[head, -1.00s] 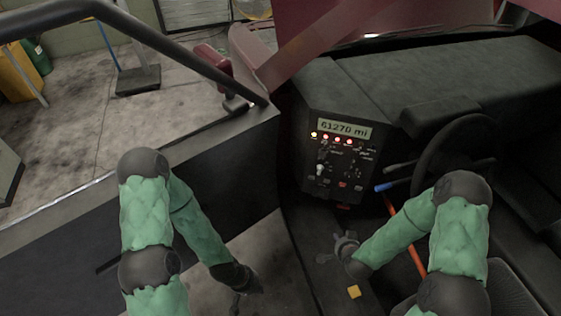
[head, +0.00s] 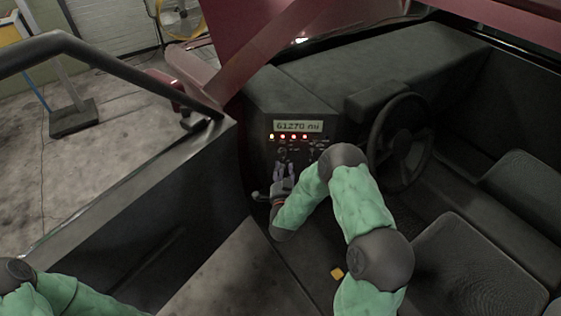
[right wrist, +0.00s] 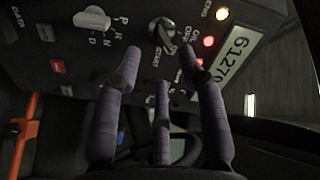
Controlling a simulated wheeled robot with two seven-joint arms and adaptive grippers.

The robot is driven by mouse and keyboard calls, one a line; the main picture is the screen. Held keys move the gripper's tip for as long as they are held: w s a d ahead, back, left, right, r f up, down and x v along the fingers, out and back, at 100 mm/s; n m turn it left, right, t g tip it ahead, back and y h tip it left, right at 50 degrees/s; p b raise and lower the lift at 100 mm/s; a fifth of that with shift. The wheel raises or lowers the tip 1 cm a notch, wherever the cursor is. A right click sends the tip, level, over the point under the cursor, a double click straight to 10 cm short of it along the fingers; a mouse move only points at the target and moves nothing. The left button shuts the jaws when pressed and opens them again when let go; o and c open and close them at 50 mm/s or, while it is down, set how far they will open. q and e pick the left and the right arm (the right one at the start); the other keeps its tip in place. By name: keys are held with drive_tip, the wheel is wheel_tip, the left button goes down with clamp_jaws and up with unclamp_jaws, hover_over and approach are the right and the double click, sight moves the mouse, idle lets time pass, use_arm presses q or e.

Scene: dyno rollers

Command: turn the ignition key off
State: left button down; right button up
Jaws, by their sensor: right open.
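The ignition key (right wrist: 164,32) is a grey lever on a round switch marked OFF, ON and START in the right wrist view. It sits tilted on the black dash panel (right wrist: 60,45). My right gripper (right wrist: 160,58) is open, with its purple-grey fingers pointing at the panel on either side of the space below the key. The fingers look empty and short of the key. In the head view my right gripper (head: 284,170) is in front of the panel's lower part, and I cannot make out the key clearly there. My left gripper is out of view.
A display (head: 298,127) reads 61270 mi, with a row of lit yellow and red lamps (head: 294,137) below it. A white selector knob (right wrist: 92,18) marked P R N D is beside the key. The steering wheel (head: 402,135) stands to the right. A yellow block (head: 337,273) lies low down.

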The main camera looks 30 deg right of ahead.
sight(283, 153)
drive_tip(key=b+x, duration=0.1)
drive_tip(key=x, duration=0.4)
drive_tip(key=shift+w+d, duration=0.2)
drive_tip(key=shift+w, duration=0.15)
clamp_jaws()
